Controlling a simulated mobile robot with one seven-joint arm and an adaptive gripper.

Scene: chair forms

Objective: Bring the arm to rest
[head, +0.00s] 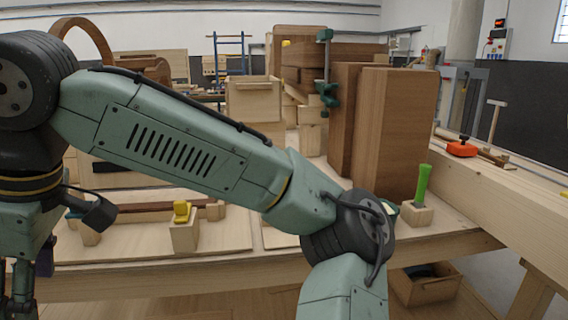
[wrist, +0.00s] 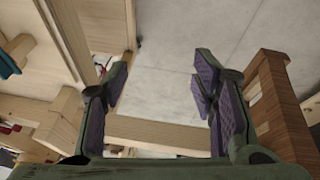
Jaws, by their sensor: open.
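My arm (head: 175,140) spans the head view from the lower right, over the workbench, up to the upper left. The wrist end hangs at the left edge, where my gripper (head: 22,290) points down and is partly cut off. In the wrist view my gripper (wrist: 160,95) is open, with its purple-padded fingers wide apart. Nothing is between the fingers; pale floor and a wooden beam show beyond them.
The workbench (head: 130,255) holds a wooden block with a yellow piece (head: 182,210), a green-handled tool (head: 422,185) in a block, and tall brown boards (head: 398,130). A green clamp (head: 326,75) stands behind. A wooden box (head: 425,288) is below at right.

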